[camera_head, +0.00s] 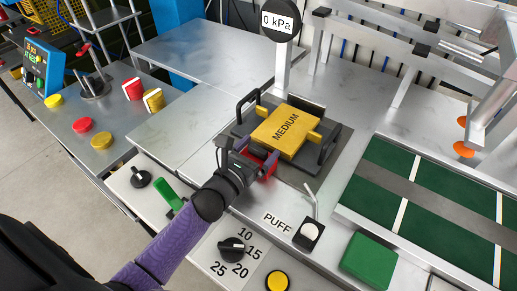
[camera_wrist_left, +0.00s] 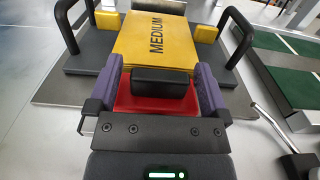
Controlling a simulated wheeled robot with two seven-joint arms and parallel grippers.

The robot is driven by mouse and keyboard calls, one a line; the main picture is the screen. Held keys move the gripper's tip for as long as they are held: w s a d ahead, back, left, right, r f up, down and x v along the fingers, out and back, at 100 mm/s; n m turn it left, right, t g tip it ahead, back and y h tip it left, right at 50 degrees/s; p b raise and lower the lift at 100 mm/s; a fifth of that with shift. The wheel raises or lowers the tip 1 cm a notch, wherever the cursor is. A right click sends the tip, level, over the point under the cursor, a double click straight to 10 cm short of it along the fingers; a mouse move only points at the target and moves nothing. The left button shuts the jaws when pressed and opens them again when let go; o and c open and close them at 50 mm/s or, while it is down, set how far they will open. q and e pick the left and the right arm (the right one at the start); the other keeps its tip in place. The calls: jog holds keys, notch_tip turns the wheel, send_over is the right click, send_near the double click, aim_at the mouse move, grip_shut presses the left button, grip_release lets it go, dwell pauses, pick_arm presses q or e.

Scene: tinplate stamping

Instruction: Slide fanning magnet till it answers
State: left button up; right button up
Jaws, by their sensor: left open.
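A yellow block marked MEDIUM (camera_head: 284,126) lies on a dark base plate (camera_head: 331,154) with black handles at its sides; I cannot tell for sure which part is the fanning magnet. At its near edge is a red piece (camera_head: 262,158) with a black grip, clearer in the left wrist view as a red piece (camera_wrist_left: 150,103) and a black grip (camera_wrist_left: 165,80). My left gripper (camera_head: 257,153) is open, its purple fingers on both sides of the red piece and grip. I cannot tell whether they touch. My right gripper is not in view.
A bent nozzle (camera_head: 313,200) by the PUFF label and a dial (camera_head: 232,246) are in front. A green sheet bed (camera_head: 392,206) with orange suction cups (camera_head: 463,149) above lies right.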

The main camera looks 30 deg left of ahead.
pick_arm(q)
jog(key=shift+w, duration=0.1)
grip_shut()
jog(key=shift+w+d+b, duration=0.2)
jog(key=shift+w+b, duration=0.2)
jog(key=shift+w, duration=0.7)
grip_release()
jog(key=shift+s, duration=0.1)
jog(key=shift+s, duration=0.1)
jog(key=s, duration=0.3)
jog(key=s+a, duration=0.1)
jog(key=s, duration=0.5)
jog(key=shift+s+a+p, duration=0.2)
jog(key=shift+s+p, duration=0.15)
jog(key=shift+p, duration=0.05)
